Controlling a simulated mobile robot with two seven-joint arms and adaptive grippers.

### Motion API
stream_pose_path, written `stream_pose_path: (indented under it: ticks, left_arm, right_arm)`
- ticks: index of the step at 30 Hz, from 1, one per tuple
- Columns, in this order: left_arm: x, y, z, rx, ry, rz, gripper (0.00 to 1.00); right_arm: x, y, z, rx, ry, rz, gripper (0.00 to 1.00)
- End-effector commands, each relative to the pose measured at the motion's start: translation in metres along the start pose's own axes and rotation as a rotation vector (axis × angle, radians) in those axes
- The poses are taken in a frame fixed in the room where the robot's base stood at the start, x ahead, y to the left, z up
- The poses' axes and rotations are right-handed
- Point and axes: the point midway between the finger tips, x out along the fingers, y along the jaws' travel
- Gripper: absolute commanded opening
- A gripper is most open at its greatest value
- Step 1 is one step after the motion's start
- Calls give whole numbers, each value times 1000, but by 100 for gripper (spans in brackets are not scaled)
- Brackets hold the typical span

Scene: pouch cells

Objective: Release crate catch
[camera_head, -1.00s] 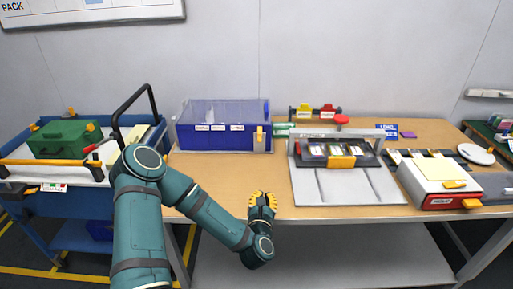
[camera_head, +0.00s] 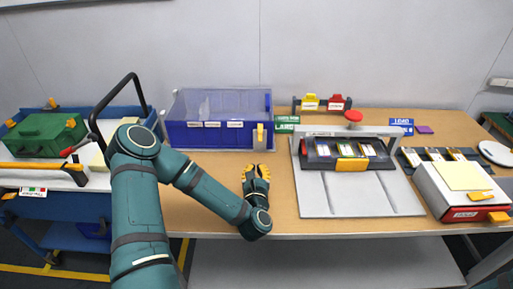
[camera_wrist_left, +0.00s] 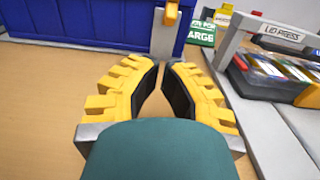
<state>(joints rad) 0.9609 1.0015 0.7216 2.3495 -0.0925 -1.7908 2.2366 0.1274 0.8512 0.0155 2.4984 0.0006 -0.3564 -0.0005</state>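The blue crate (camera_head: 190,135) with a clear lid stands at the back left of the table. Its catch (camera_head: 260,133) is a yellow tab on a pale upright strip at the right of the crate's front. The yellow tab also shows at the top of the left wrist view (camera_wrist_left: 171,13). My left gripper (camera_head: 257,167) is open and empty, with yellow ridged fingers, in front of and below the catch. In the left wrist view its fingertips (camera_wrist_left: 170,66) are apart, short of the strip. My right gripper is not in view.
A lid press (camera_head: 350,150) holding several cells stands right of the gripper. Green signs (camera_head: 287,123) sit beside the crate. A red and white box (camera_head: 460,187) is at the right. A blue cart (camera_head: 60,205) with a green case stands left. Bare table lies before the crate.

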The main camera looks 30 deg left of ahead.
Motion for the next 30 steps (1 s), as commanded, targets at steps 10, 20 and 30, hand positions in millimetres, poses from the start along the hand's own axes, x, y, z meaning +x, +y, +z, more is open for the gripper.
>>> stream_pose_path:
  ticks: [10, 20, 30]
  left_arm:
    - [12, 0, 0, 1, -3, 2, 0]
    - [67, 0, 0, 1, -4, 2, 0]
    - [99, 0, 0, 0, 0, 0, 0]
  right_arm:
    - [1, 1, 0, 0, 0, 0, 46]
    - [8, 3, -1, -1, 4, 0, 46]
    - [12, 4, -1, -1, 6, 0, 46]
